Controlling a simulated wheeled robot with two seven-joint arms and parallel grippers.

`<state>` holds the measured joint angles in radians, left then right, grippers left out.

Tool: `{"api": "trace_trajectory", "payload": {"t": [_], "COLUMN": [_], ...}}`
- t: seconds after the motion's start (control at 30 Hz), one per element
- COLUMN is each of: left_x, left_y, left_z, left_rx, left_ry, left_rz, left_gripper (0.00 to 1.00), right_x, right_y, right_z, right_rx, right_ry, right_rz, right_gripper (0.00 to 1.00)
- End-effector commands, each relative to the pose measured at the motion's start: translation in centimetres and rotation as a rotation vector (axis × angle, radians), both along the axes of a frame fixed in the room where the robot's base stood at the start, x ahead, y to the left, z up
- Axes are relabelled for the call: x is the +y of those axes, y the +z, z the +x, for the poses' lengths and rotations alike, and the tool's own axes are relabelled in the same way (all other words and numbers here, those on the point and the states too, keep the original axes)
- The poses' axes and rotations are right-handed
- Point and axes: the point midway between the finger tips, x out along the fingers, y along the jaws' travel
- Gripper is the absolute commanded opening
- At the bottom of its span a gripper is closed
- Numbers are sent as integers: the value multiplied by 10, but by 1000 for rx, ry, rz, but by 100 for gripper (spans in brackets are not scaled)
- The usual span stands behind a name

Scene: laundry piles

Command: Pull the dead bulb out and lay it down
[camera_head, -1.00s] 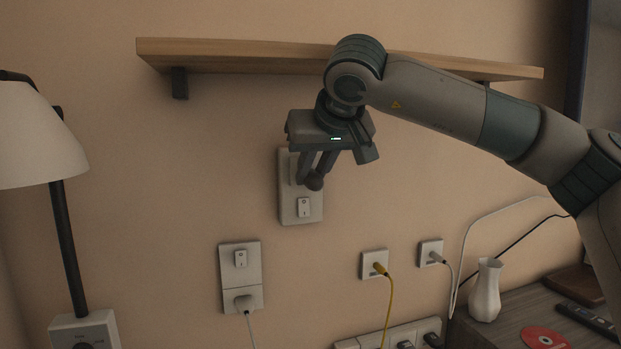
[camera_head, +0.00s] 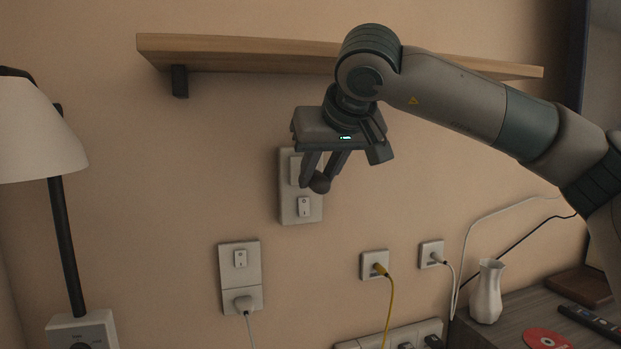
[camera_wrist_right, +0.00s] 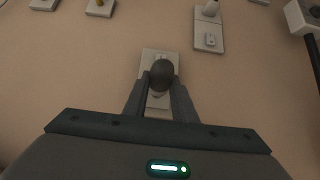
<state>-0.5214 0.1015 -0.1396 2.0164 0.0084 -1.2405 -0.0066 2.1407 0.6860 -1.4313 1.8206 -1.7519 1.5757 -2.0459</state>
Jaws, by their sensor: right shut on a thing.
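My right gripper (camera_head: 317,179) is shut on a dark, round bulb (camera_head: 321,184), in front of the tall wall plate (camera_head: 287,205). In the right wrist view the fingers (camera_wrist_right: 160,84) close on the bulb (camera_wrist_right: 162,72) from both sides, and the wall plate (camera_wrist_right: 147,56) lies behind it. The bulb seems to stand off the wall; its base is hidden, so I cannot tell whether it touches the plate. My left gripper is not in view.
A lamp (camera_head: 40,130) stands at the left. Below are a switch plate with a plug (camera_head: 243,303), a yellow-cable socket (camera_head: 374,264), and a white vase (camera_head: 487,292) beside a red disc (camera_head: 546,339) on the cabinet.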

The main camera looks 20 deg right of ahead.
Motion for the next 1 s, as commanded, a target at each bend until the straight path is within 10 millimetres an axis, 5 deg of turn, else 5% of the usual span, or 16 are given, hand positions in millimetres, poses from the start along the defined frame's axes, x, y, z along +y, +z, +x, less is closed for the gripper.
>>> {"api": "trace_trajectory", "payload": {"t": [1.0], "left_x": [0], "left_y": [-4], "left_z": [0], "left_rx": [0], "left_ry": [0], "left_rz": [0], "left_gripper": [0], "right_x": [0], "right_y": [0], "right_z": [-12], "right_rx": [-1], "right_ry": [0], "right_rz": [0], "right_gripper": [0]}}
